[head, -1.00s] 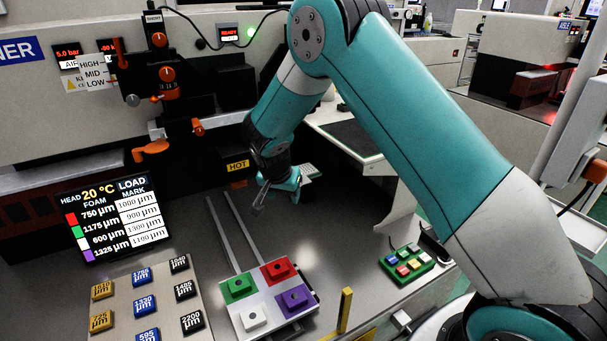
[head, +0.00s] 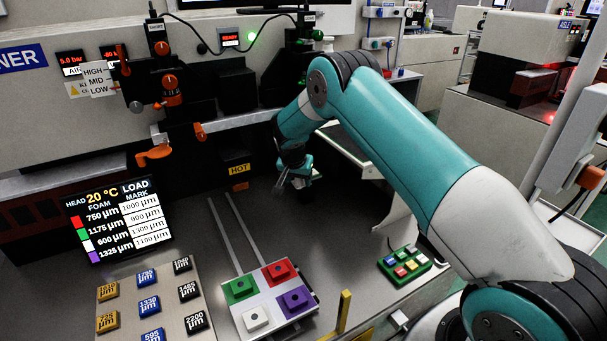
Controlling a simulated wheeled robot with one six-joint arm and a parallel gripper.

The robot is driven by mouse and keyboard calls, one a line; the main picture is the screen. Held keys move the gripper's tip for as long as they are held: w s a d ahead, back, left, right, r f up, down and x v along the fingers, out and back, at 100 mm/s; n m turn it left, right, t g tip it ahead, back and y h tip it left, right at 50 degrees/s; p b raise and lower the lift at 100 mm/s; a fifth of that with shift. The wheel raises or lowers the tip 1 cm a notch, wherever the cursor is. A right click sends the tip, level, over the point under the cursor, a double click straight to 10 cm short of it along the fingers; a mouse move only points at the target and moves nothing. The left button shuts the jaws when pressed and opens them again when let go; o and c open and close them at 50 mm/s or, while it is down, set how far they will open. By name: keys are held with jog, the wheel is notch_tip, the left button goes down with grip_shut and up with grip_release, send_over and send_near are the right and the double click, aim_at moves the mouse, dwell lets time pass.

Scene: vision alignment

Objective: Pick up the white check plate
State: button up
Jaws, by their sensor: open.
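A white block (head: 256,319) with a dark centre spot sits at the front left of a pale tray (head: 272,301). A green block (head: 240,288), a red block (head: 279,271) and a purple block (head: 295,300) share that tray. A green rack (head: 416,269) at the right holds several small coloured pieces, one of them whitish. I cannot tell from the picture which white piece is the check plate. My gripper (head: 280,187) is open above the bench, behind the tray and near the HOT label, apart from all these pieces. Its fingertips are small and dark.
A board (head: 170,296) of yellow, blue and black labelled tiles lies left of the tray. A display (head: 118,222) stands behind it. Two rails (head: 236,229) run back from the tray. A yellow post (head: 344,311) stands right of it.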

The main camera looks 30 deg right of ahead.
jog(key=shift+d+f, duration=0.1)
jog(key=shift+f, duration=0.05)
jog(key=c, duration=1)
jog(key=shift+c, duration=0.2)
